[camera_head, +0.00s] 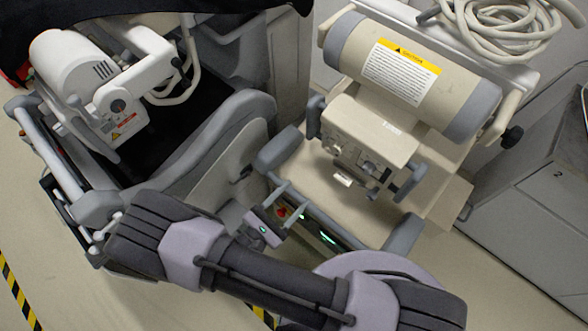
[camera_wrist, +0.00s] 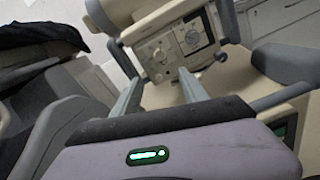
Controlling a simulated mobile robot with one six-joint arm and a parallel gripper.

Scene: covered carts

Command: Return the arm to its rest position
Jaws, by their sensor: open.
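My gripper (camera_head: 291,197) is in the middle of the head view, in front of the beige cart (camera_head: 320,180). Its two fingers are apart with nothing between them. In the wrist view my gripper (camera_wrist: 160,78) also shows open and empty, its fingers pointing toward the cart's panel with knobs (camera_wrist: 172,52). My arm stretches across the lower part of the head view, bent, with the gripper reaching up from it. I cannot tell whether the gripper touches the cart; it appears apart from the panel.
A grey cart (camera_head: 225,130) with a white device (camera_head: 90,75) and a black cover (camera_head: 130,8) stands at left. The beige cart carries a cylinder with a yellow warning label (camera_head: 400,72) and a coiled hose (camera_head: 500,25). A grey cabinet (camera_head: 535,205) stands right.

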